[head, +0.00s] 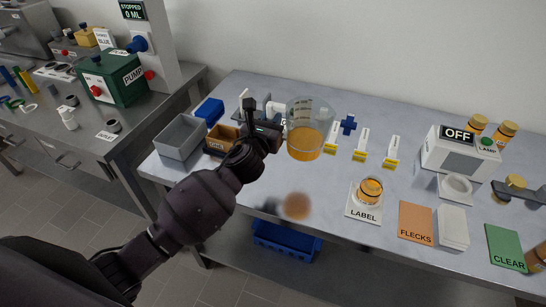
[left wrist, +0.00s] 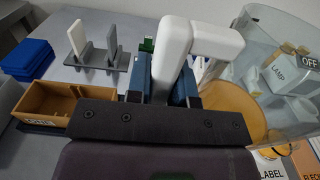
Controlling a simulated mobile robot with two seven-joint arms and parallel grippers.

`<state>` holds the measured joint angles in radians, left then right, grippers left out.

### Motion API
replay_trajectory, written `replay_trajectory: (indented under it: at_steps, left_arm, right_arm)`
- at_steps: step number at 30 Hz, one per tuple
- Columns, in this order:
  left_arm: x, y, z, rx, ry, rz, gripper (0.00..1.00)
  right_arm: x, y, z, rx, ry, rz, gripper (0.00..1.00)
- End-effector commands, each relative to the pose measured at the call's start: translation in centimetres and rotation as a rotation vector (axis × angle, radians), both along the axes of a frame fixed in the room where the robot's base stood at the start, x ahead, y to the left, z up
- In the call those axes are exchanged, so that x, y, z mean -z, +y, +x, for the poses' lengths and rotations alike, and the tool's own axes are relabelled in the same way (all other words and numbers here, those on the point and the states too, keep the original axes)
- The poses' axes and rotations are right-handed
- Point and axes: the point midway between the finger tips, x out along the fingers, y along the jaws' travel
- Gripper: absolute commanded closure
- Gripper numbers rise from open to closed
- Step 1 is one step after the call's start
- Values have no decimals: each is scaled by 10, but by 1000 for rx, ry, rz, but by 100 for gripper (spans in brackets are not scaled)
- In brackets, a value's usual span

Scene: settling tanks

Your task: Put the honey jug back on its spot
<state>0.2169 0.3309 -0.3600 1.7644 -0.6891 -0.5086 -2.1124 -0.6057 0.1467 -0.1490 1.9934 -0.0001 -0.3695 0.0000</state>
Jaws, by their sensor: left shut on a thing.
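The honey jug is a clear jug (head: 305,142) with amber liquid in its lower part. It appears above the middle of the grey table. My left gripper (head: 268,132) is at the jug's left side. In the left wrist view the gripper (left wrist: 172,88) is shut on the jug's white handle (left wrist: 172,55), and the clear jug wall with amber liquid (left wrist: 240,105) shows at the right. The jug looks upright; I cannot tell how high it is above the table. No marked spot for the jug can be made out. My right gripper is not in view.
Left of the jug are a grey bin (head: 180,138), a brown bin (head: 221,141) and a blue stack (head: 209,109). Right of it are several white-and-yellow strips (head: 361,146), a small jar (head: 370,190) on the LABEL sheet, and a lamp box (head: 446,152). A blurred brown patch (head: 297,206) shows near the front edge.

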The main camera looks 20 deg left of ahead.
Motion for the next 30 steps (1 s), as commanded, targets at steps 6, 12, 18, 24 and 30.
replay_trajectory:
  at_steps: [6, 12, 18, 24, 30]
  left_arm:
    - [49, -1, 0, -1, 3, -6, 100]
    - [72, -1, 0, 0, -1, -4, 100]
    - [83, -1, 0, 1, -1, -5, 100]
    - [112, 0, 0, -1, 2, -5, 100]
    - [119, 0, 0, 1, -2, -2, 100]
  right_arm:
    - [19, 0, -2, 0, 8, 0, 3]
    - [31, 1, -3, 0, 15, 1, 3]
    - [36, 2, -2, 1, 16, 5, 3]
    - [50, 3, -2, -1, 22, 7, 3]
    - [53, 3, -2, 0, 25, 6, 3]
